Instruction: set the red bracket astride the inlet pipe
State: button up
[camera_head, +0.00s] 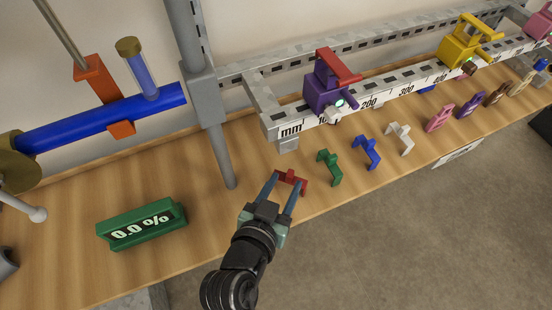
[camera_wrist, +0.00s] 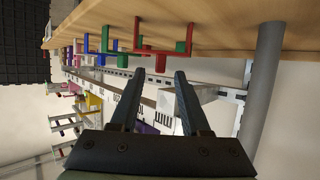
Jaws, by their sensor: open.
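The red bracket (camera_head: 291,178) is a small U-shaped piece at the front of the wooden bench. My gripper (camera_head: 289,180) is open, with its fingertips on either side of the bracket; I cannot tell whether they touch it. In the wrist view the red bracket (camera_wrist: 150,51) shows just beyond the spread fingertips (camera_wrist: 157,76), with a gap between them. A thick blue pipe (camera_head: 70,125) runs across the left of the head view; it seems to be the inlet pipe, though no label shows. An orange clamp (camera_head: 121,128) is under it.
Green (camera_head: 330,168), blue (camera_head: 367,152) and white (camera_head: 399,138) brackets stand in a row to the right. A grey post (camera_head: 222,140) rises between the bracket and the pipe. A ruled rail (camera_head: 385,88) carries purple and yellow devices. A green display (camera_head: 140,224) reads 0.0 %.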

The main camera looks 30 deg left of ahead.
jog(key=shift+v, duration=2.35)
jog(key=shift+w+r, duration=0.1)
notch_tip(320, 180, up, 16)
jog(key=m+t, duration=0.1)
jog(key=t, duration=0.3)
send_over(304, 180)
notch_tip(304, 180, up, 11)
jog(key=w+d+t, duration=0.3)
jog(key=s+d+r+t, duration=0.2)
jog(key=r, duration=0.7)
jog(key=s+d+r+t+h, duration=0.1)
jog(key=s+d+r+t, duration=0.1)
jog(key=r, duration=0.7)
jog(key=s+d+r+t, duration=0.3)
jog(key=s+r, duration=0.1)
jog(key=r, duration=0.5)
jog(key=shift+d+h, duration=0.25)
jog(key=shift+h, duration=0.05)
